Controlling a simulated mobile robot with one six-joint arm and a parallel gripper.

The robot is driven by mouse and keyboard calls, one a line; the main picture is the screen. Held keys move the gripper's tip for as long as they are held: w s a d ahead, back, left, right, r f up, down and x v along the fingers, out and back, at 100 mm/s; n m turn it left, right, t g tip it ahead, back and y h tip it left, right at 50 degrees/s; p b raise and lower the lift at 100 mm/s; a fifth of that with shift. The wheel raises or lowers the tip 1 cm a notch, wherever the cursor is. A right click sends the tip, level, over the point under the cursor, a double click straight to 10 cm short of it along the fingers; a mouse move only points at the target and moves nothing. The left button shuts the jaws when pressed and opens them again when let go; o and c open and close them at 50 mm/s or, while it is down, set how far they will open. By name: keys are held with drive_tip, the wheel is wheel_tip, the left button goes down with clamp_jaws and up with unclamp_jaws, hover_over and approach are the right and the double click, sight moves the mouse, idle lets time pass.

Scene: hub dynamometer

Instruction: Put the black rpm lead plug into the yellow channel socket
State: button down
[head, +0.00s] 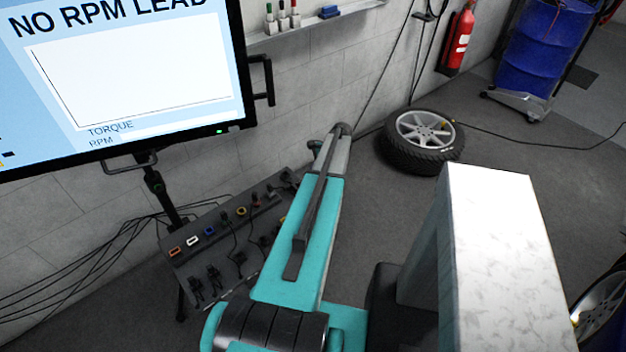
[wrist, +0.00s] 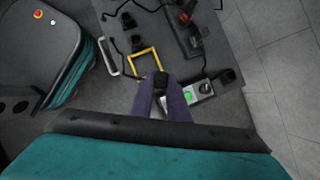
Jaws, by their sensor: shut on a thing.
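In the wrist view my gripper (wrist: 163,88) is shut on a small black piece, which looks like the black rpm lead plug (wrist: 160,79). The fingers hide much of it. The held piece is over the dark panel, close to a yellow square frame; whether it touches anything I cannot tell. My arm covers the panel's right side there and my gripper is hidden.
The yellow frame (wrist: 146,62), a pale handle (wrist: 108,57), a green-lit switch box (wrist: 199,90) and several black plugs with cables crowd the panel. A monitor (head: 120,75) reading "NO RPM LEAD" hangs above. A wheel (head: 420,140) lies on the floor behind.

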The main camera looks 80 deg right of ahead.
drive_tip(key=shift+w+a+b, duration=0.7)
drive_tip(key=shift+w+a, duration=1.55)
drive_tip(key=shift+w, duration=4.15)
drive_tip(key=shift+w+a+b, duration=0.7)
drive_tip(key=shift+w+a, duration=1.55)
drive_tip(key=shift+w, duration=4.1)
wheel_tip(320, 180, down, 7)
drive_tip(key=b, duration=0.2)
